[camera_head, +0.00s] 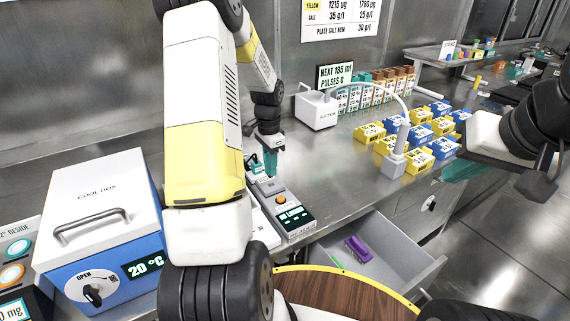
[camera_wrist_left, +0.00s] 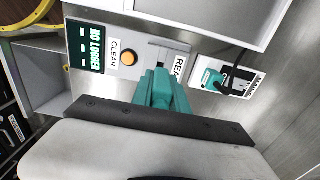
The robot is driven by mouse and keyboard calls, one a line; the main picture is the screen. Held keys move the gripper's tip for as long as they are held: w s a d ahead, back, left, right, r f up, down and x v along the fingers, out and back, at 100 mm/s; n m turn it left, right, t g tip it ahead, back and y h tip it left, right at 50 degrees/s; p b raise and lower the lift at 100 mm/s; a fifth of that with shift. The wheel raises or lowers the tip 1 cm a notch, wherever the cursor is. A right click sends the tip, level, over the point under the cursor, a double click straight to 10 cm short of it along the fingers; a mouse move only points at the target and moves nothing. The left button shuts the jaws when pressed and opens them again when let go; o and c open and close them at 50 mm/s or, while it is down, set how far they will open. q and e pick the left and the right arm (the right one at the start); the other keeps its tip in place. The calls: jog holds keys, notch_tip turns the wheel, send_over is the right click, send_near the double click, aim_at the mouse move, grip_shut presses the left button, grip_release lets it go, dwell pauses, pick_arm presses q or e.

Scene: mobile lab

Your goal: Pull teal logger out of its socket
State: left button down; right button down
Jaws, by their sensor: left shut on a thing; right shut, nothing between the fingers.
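My left gripper (camera_head: 270,166) points down over the socket end of the grey reader (camera_head: 293,212). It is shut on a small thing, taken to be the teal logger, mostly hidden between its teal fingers. In the left wrist view the gripper (camera_wrist_left: 158,78) covers the spot beside the "READ" label. The reader's screen (camera_wrist_left: 84,47) reads "NO LOGGER". Another teal piece (camera_wrist_left: 211,79) with a black loop lies on a white labelled plate beside the reader. My right gripper (camera_head: 462,171) is shut and empty, off the bench's front edge at the right.
A blue and white cool box (camera_head: 100,235) stands left of my left arm. An open drawer (camera_head: 385,245) with a purple object (camera_head: 358,249) juts out below. Several yellow and blue blocks (camera_head: 420,134) and a white device (camera_head: 317,112) stand on the bench further right.

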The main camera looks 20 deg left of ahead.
pick_arm(q)
jog(key=shift+r, duration=0.6)
